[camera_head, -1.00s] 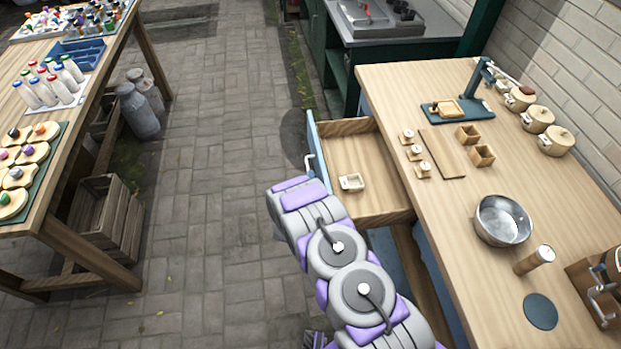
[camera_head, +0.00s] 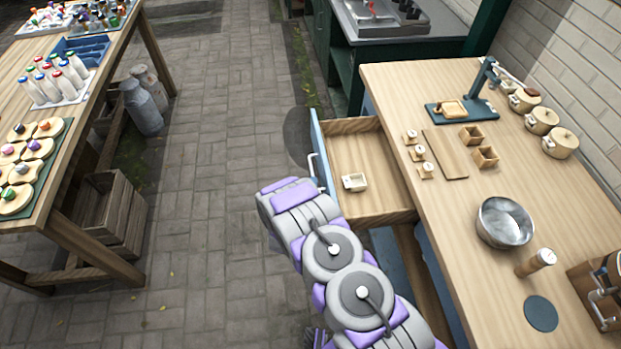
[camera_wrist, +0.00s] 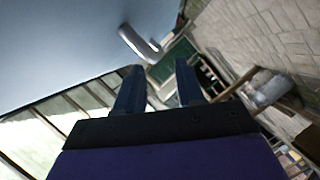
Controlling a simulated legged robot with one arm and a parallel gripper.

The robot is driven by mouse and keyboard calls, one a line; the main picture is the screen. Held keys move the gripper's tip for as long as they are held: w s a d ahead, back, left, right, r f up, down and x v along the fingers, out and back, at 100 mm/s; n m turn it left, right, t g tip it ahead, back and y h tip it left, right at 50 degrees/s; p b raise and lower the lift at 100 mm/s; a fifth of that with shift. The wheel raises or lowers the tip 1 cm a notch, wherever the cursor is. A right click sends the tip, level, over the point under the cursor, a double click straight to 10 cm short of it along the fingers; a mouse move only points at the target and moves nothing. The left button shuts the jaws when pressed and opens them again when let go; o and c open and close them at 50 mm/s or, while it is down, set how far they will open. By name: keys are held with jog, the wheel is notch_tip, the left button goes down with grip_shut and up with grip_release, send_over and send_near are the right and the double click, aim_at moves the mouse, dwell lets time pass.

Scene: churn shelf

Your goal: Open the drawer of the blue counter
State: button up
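The blue counter has a wooden top (camera_head: 410,85) on the right of the head view. Its drawer (camera_head: 365,200) is pulled out to the left, with its blue front (camera_head: 319,140) clear of the counter and a small pale dish (camera_head: 354,182) inside. A metal handle (camera_head: 313,168) sits on that front; it also shows in the wrist view (camera_wrist: 140,45). My gripper (camera_wrist: 160,72) is open in the wrist view, with nothing between its fingers. The handle lies past the fingertips, apart from them. In the head view my arm hides the gripper.
A wooden table (camera_head: 62,215) with bottles and a board of round pieces stands at the left. A crate (camera_head: 105,210) and milk cans (camera_head: 142,105) stand by it. The paved floor (camera_head: 215,150) between is clear. A metal bowl (camera_head: 505,222) stands on the counter.

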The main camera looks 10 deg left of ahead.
jog(key=p+v, duration=0.1)
jog(key=v, duration=1.1)
jog(key=shift+s+p, duration=0.25)
jog(key=shift+p, duration=0.1)
jog(key=shift+a, duration=0.1)
